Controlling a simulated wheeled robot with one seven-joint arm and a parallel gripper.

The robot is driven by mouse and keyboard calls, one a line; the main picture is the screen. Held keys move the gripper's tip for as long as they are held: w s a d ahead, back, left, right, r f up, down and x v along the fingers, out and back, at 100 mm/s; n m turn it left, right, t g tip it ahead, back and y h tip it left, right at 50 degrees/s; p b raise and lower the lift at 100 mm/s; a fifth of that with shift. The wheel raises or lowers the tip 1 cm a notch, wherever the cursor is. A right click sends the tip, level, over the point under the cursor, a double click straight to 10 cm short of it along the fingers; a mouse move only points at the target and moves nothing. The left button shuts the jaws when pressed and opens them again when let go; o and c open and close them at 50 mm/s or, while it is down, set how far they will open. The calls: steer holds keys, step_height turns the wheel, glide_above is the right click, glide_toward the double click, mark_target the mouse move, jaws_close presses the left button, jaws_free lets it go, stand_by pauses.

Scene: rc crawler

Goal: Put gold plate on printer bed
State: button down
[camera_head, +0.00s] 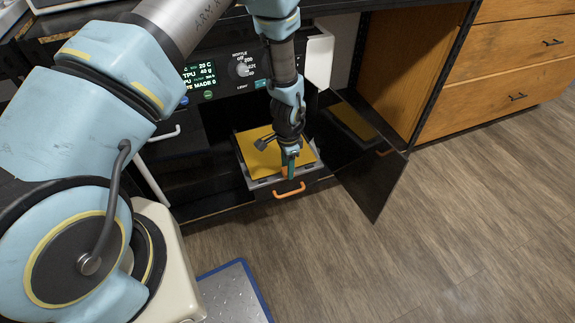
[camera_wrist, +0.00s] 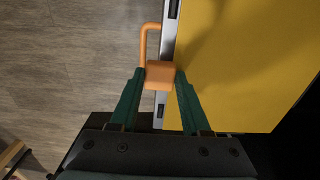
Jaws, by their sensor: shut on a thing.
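The gold plate (camera_head: 258,156) lies flat on the printer bed (camera_head: 254,185), which shows as a grey edge with an orange handle (camera_head: 289,191) at its front. In the wrist view the gold plate (camera_wrist: 240,60) fills the right side, beside the grey bed edge (camera_wrist: 168,30). My gripper (camera_head: 290,165) reaches down at the front of the bed. In the wrist view my gripper (camera_wrist: 160,78) has its two green fingers shut on the orange block (camera_wrist: 160,74) at the base of the handle. The far side of the plate is partly hidden by my gripper.
The printer's dark door (camera_head: 365,165) stands open to the right of the bed. The printer's control panel (camera_head: 225,75) is above. Wooden drawers (camera_head: 520,60) stand at the right. A blue-edged metal plate (camera_head: 232,295) lies low in front. The wooden floor is clear at the right.

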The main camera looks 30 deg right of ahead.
steer(key=shift+f+b, duration=0.4)
steer(key=shift+f, duration=0.15)
stand_by(0.4)
steer(key=shift+c, duration=1.4)
jaws_free()
steer(key=shift+r, duration=0.1)
step_height(320, 180, up, 11)
steer(key=w+a+r+n+p, duration=0.2)
steer(key=a+r+n+p, duration=0.15)
steer(key=a+r, duration=0.5)
steer(key=w+a+r+n+t+p, duration=0.1)
steer(key=w+a+r+n+p, duration=0.15)
steer(key=a+r+n, duration=0.45)
steer(key=w+a+r+n+p, duration=0.2)
steer(key=w+a+r+p, duration=0.1)
steer(key=a+r, duration=0.7)
steer(key=s+a+r+n+p, duration=0.2)
steer(key=s+a+r+n, duration=0.3)
steer(key=a+r, duration=0.4)
steer(key=shift+s+a+r+n+t, duration=0.15)
steer(key=shift+s+a+n+t, duration=0.15)
steer(key=shift+s+n, duration=0.15)
